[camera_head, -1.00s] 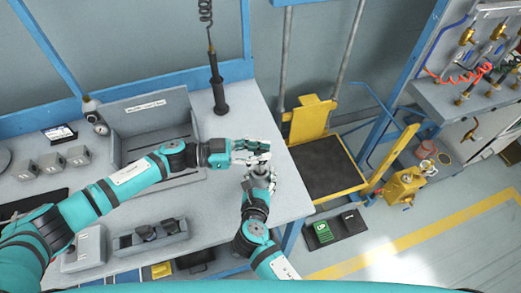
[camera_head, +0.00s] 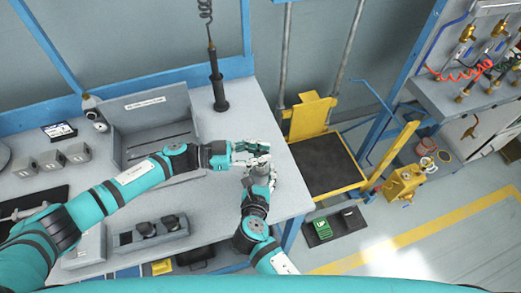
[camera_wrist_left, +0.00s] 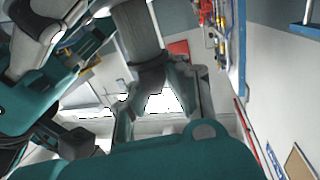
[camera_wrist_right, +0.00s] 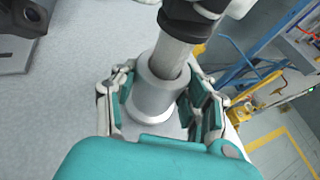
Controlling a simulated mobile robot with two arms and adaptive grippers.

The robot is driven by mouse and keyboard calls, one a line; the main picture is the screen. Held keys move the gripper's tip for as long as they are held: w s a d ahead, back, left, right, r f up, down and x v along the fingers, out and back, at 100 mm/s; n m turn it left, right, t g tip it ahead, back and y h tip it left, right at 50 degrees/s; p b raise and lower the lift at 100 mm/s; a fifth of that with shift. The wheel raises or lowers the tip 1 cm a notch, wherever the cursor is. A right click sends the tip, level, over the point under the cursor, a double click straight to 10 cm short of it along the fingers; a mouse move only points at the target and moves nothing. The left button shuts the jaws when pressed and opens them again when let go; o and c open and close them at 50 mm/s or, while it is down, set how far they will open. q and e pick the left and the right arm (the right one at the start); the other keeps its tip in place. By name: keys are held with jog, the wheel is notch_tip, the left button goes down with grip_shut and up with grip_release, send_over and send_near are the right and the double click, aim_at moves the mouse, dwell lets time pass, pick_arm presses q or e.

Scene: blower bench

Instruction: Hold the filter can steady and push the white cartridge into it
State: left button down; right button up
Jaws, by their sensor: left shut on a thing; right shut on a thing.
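The filter can (camera_wrist_right: 150,98) is a smooth light grey cylinder in the right wrist view. My right gripper (camera_head: 259,168) is shut around it, with a finger on either side. The cartridge (camera_wrist_right: 169,58) is a narrower pale grey cylinder whose lower end sits within the can's rim; its depth inside is hidden. In the left wrist view a grey cylinder (camera_wrist_left: 137,35) extends from between the left fingers. Both grippers meet above the bench's right part.
The grey bench (camera_head: 290,200) ends just right of my grippers. A grey open bin (camera_head: 150,108) stands behind my left arm, and a block with black knobs (camera_head: 150,235) in front of it. A yellow-framed cart (camera_head: 325,165) stands beyond the right edge. A black-handled tool (camera_head: 217,90) hangs behind.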

pick_arm(q)
jog(key=shift+f, duration=1.75)
jog(key=shift+f, duration=0.35)
jog(key=c, duration=1.3)
grip_release()
jog(key=a, duration=0.8)
jog(key=s+a, duration=0.1)
jog(key=a, duration=0.3)
jog(key=shift+r, duration=0.3)
